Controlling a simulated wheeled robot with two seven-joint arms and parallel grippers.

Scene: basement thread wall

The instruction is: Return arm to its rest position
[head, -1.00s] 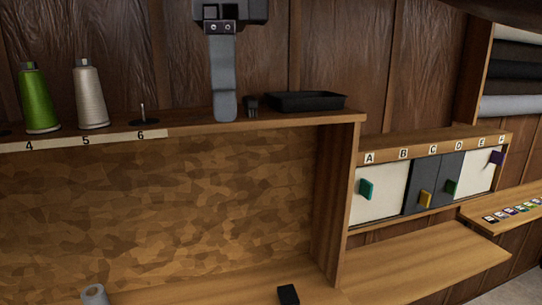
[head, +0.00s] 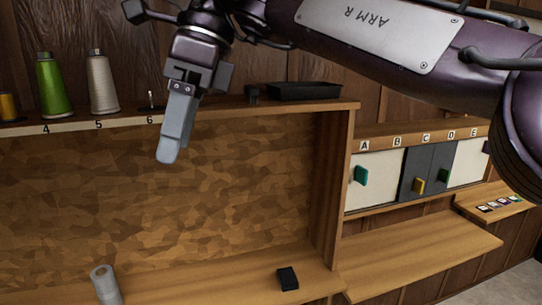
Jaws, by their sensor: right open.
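My right arm (head: 375,35), marked ARM R, reaches in from the upper right across the top of the view. Its gripper (head: 175,135) hangs in front of the thread shelf near peg 6, fingers pointing down and slightly left. The fingers are seen nearly edge-on and overlap; the jaws are open and nothing shows between them. My left gripper is not in view.
The shelf holds a green cone (head: 53,86), a whitish cone (head: 102,83), an orange spool (head: 8,106) and a black tray (head: 304,91). Below stand a grey roll (head: 106,285) and a black block (head: 288,278). Lettered cabinet doors (head: 376,180) are at right.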

